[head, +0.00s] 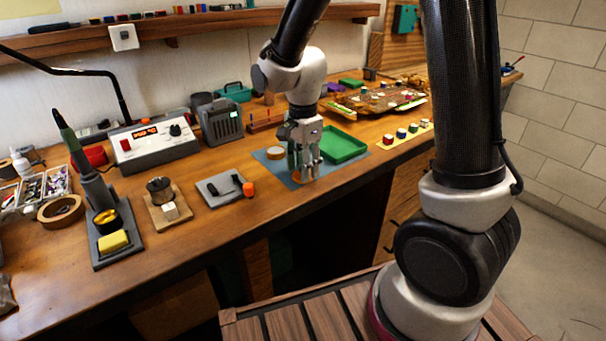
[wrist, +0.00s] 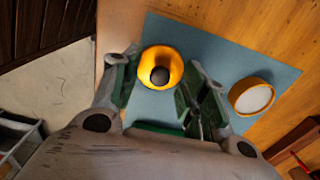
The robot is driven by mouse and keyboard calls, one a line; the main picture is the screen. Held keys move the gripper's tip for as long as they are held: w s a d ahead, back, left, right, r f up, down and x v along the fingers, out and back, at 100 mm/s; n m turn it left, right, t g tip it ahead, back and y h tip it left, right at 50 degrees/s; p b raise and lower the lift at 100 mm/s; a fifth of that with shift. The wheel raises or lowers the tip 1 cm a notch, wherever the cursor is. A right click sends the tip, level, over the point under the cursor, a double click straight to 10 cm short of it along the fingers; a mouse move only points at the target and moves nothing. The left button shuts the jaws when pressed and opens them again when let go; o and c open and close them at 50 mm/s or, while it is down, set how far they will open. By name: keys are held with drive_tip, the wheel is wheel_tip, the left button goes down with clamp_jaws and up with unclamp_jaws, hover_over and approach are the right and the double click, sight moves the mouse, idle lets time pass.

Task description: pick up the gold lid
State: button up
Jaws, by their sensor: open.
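The gold lid is a round golden-orange disc (wrist: 148,57) with a dark round knob in its middle. It lies on a blue-grey mat (wrist: 220,58) in the wrist view. My gripper (wrist: 163,72) is open over it, one finger to each side, and the lid shows between the fingertips. I cannot tell whether the fingers touch it. In the head view my gripper (head: 305,174) points down low over the mat (head: 268,156), and its fingers largely hide the lid there.
A round tan-rimmed piece with a pale top (wrist: 254,99) lies on the mat to the right; it also shows in the head view (head: 274,153). A green tray (head: 346,156) stands right of my gripper.

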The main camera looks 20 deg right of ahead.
drive_tip(key=c, duration=0.9)
